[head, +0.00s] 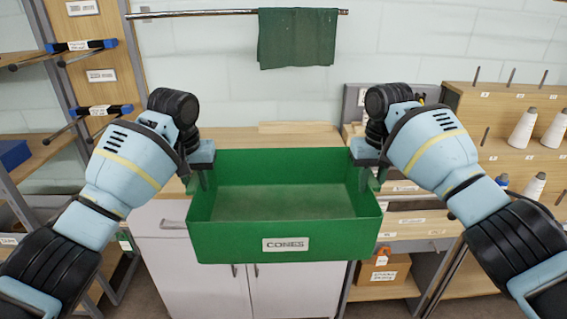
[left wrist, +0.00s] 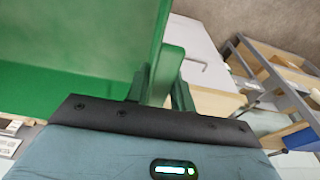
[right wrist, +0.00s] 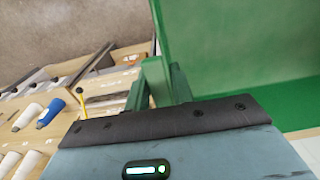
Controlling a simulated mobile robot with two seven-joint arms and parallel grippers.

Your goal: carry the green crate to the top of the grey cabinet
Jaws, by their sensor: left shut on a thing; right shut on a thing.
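The green crate (head: 284,240) is empty and hangs level between my two grippers, in front of the grey cabinet (head: 200,270). A label reading CONES is on its near wall. The cabinet has a wooden top (head: 240,137) and pale doors; the crate hides part of both. My left gripper (head: 203,178) is shut on the crate's left side, and the left wrist view shows its fingers around a green handle (left wrist: 166,75). My right gripper (head: 365,178) is shut on the crate's right side, with its fingers around the other handle (right wrist: 156,80).
A green cloth (head: 297,38) hangs from a rail on the wall behind. A cardboard box (head: 383,270) sits on a low shelf. Shelving with a blue bin (head: 12,153) stands at left.

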